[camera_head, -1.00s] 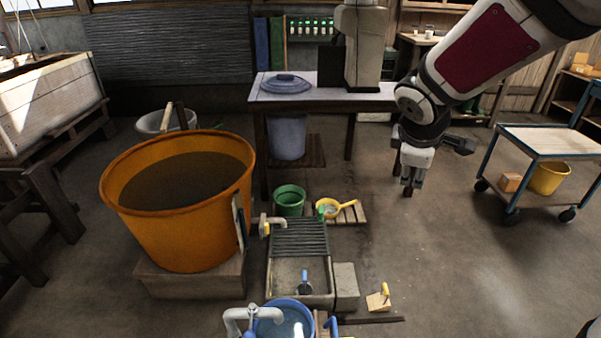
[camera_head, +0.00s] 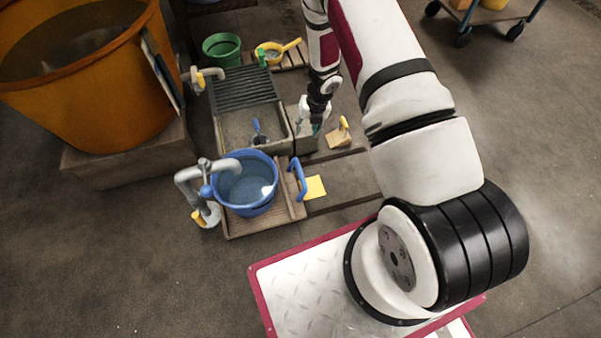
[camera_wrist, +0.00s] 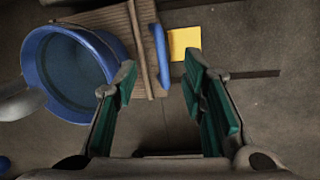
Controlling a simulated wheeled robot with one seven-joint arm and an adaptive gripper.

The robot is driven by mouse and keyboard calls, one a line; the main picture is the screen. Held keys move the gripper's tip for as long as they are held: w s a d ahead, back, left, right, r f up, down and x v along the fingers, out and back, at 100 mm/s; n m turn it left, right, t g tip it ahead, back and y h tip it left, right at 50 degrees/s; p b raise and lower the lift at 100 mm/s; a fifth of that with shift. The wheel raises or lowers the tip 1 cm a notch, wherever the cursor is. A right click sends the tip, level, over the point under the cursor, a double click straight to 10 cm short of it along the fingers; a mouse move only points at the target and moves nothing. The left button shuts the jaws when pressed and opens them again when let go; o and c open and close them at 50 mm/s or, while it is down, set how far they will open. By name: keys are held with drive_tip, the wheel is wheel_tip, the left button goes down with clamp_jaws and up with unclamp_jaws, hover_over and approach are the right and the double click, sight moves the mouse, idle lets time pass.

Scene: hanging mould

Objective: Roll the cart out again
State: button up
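The cart (camera_head: 268,222) is a low slatted wooden platform at the lower middle of the head view. It carries a blue bucket (camera_head: 243,192) holding water. A blue handle (camera_head: 297,177) stands at its right edge. In the wrist view the cart (camera_wrist: 140,22) lies ahead, with the blue bucket (camera_wrist: 40,68) at left and the blue handle (camera_wrist: 161,55) upright in the picture. My gripper (camera_head: 314,122) points down above the floor behind the handle. In the wrist view my gripper (camera_wrist: 160,82) is open and empty, and the handle appears beyond the gap between its fingers, apart from them.
A grey tap (camera_head: 190,182) with a blue knob stands left of the bucket. A yellow square (camera_head: 315,187) lies on the floor right of the handle, beside a dark floor track (camera_head: 345,196). A stone basin (camera_head: 255,125) and a block with a yellow handle (camera_head: 341,134) lie farther back.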

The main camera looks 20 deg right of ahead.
drive_tip(key=n+g+b, duration=0.1)
drive_tip(key=n, duration=0.1)
hover_over(301, 171)
drive_tip(key=d, duration=0.3)
wheel_tip(301, 171, down, 6)
drive_tip(key=f, duration=0.1)
drive_tip(key=shift+y, duration=0.3)
drive_tip(key=a+f+b, duration=0.1)
drive_tip(key=f+b, duration=0.1)
drive_tip(key=f, duration=0.2)
drive_tip(key=a+f+b, duration=0.1)
drive_tip(key=f, duration=0.3)
drive_tip(key=a+f+b, duration=0.1)
drive_tip(key=f+b, duration=0.1)
drive_tip(key=f, duration=0.2)
drive_tip(key=shift+s+f+b, duration=0.1)
drive_tip(key=shift+f+b, duration=0.2)
drive_tip(key=shift+f, duration=0.1)
clamp_jaws()
